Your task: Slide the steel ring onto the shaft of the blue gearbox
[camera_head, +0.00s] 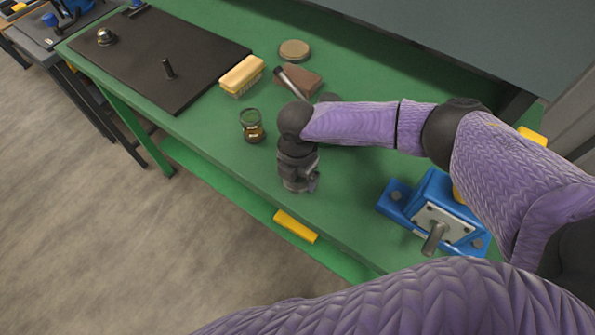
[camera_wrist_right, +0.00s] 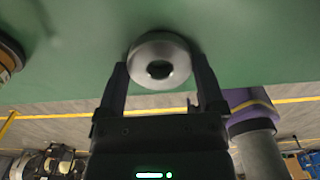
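The blue gearbox (camera_head: 473,243) stands on the green table at the lower right in the head view. Its grey shaft (camera_head: 434,239) sticks out from the light front plate. My right gripper (camera_head: 300,187) points down near the table's front edge, left of the gearbox and apart from it. In the right wrist view, the steel ring (camera_wrist_right: 142,64) sits between the fingertips of my right gripper (camera_wrist_right: 160,80), which look closed on its sides. In the head view the ring is not clearly visible. My left gripper is not in view.
My forearm passes close above the gearbox.

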